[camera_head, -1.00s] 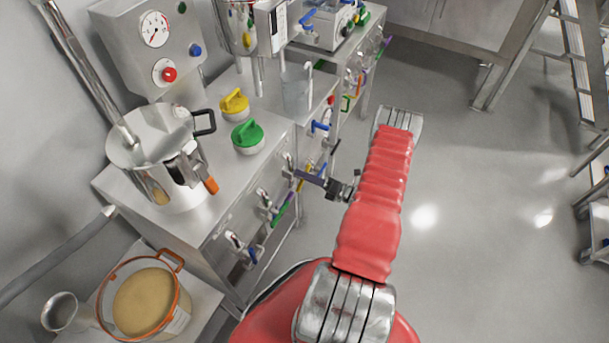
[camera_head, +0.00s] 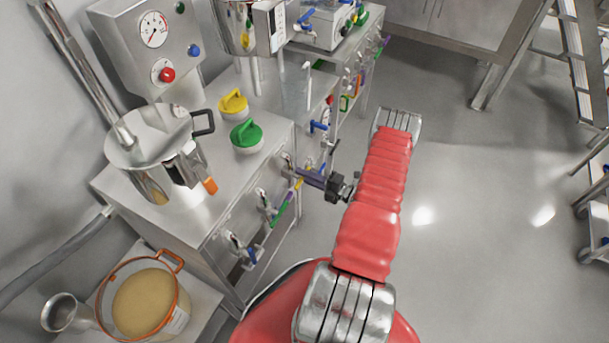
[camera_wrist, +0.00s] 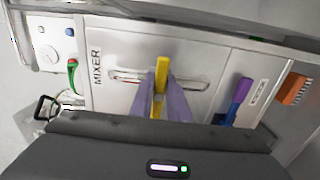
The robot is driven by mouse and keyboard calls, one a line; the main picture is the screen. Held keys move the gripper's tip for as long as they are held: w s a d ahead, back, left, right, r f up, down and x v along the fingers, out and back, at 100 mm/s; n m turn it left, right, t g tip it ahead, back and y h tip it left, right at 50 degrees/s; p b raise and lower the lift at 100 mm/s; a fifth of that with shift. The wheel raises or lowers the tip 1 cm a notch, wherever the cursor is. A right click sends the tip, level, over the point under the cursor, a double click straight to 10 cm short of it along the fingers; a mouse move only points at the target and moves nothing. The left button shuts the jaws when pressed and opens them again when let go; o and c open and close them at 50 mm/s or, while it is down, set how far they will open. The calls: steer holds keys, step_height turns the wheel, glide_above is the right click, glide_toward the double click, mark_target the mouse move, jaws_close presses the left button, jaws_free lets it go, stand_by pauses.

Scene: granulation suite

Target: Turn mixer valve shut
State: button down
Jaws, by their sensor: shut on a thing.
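The mixer valve has a yellow handle (camera_wrist: 161,72) on a short metal pipe (camera_wrist: 128,76), beside a panel label reading MIXER (camera_wrist: 97,68) in the wrist view. My gripper (camera_wrist: 159,100) has its purple fingers closed on both sides of the yellow handle. The handle stands upright in that view, across the line of the pipe. In the head view my gripper (camera_head: 302,174) reaches left to the bench front, and a small bit of the yellow handle (camera_head: 298,184) shows by the fingers. The valve body is mostly hidden there.
A green-handled valve (camera_wrist: 72,72) and a purple-handled valve (camera_wrist: 241,92) flank the mixer valve in the wrist view. A steel pot (camera_head: 160,150), a yellow knob (camera_head: 233,103) and a green knob (camera_head: 247,135) stand on the bench.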

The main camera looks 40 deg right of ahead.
steer(key=shift+f, duration=0.15)
steer(key=c, duration=1.7)
jaws_free()
steer(key=v, duration=1.3)
steer(key=shift+s, duration=0.4)
